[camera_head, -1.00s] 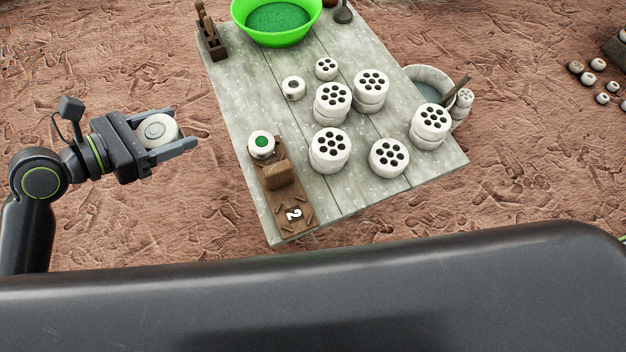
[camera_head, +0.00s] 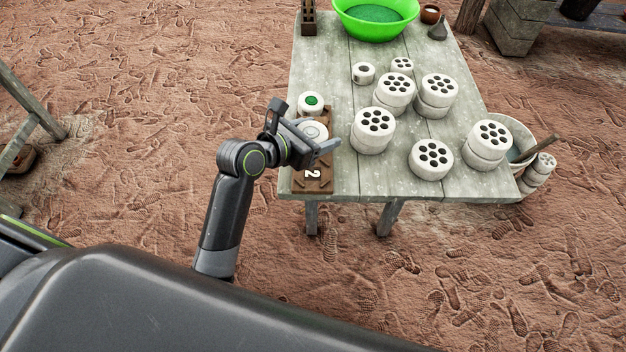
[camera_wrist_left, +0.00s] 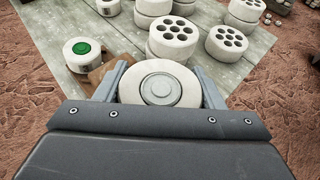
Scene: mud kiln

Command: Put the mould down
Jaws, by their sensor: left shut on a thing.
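The mould, a white round piece with a ringed disc on top, is in my left gripper (camera_head: 326,146). The mould (camera_head: 314,131) shows between the two fingers in the head view, over the front left part of the table. The wrist view also shows the mould (camera_wrist_left: 160,88) between the fingers, its top facing the camera. Below it is a brown wooden board (camera_head: 313,180) marked with a 2, partly hidden by the gripper. I cannot tell whether the mould touches the board. My right gripper is not in view.
The grey plank table (camera_head: 330,68) bears several white pieces with holes, such as one (camera_head: 373,130) right of the gripper. A white piece with a green top (camera_head: 311,103) stands just behind the mould. A green basin (camera_head: 375,18) is at the back. A bucket (camera_head: 517,136) stands at the right edge.

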